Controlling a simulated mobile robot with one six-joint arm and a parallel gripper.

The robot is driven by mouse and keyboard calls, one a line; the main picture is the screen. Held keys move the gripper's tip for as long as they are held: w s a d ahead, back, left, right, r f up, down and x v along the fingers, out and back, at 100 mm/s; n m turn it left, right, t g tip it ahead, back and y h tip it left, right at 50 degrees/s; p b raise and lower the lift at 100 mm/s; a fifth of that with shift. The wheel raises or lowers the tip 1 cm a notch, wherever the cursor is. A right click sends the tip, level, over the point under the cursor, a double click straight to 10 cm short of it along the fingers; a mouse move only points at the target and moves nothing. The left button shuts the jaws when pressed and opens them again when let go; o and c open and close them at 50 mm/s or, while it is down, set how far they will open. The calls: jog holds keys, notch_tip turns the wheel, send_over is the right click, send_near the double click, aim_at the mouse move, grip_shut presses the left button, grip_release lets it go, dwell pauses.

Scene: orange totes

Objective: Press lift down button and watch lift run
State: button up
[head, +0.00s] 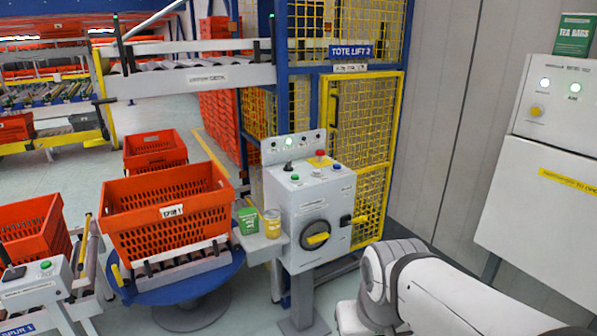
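The grey control box (312,215) stands on a post in the middle. Its sloped top carries a red button (320,153), a blue button (336,167), a green button (295,178) and a black switch (288,166). I cannot read which button is lift down. The box front has a black dial with a yellow handle (318,239). Behind it is the lift's yellow mesh cage (363,120) with the sign TOTE LIFT 2 (350,51). My arm shows at lower right; my gripper is out of view.
An orange tote (165,212) sits on a blue turntable (190,289) left of the box. A green carton (248,220) and a yellow tin (272,223) stand on a side shelf. A white cabinet (540,215) is at right. Roller conveyors are at left.

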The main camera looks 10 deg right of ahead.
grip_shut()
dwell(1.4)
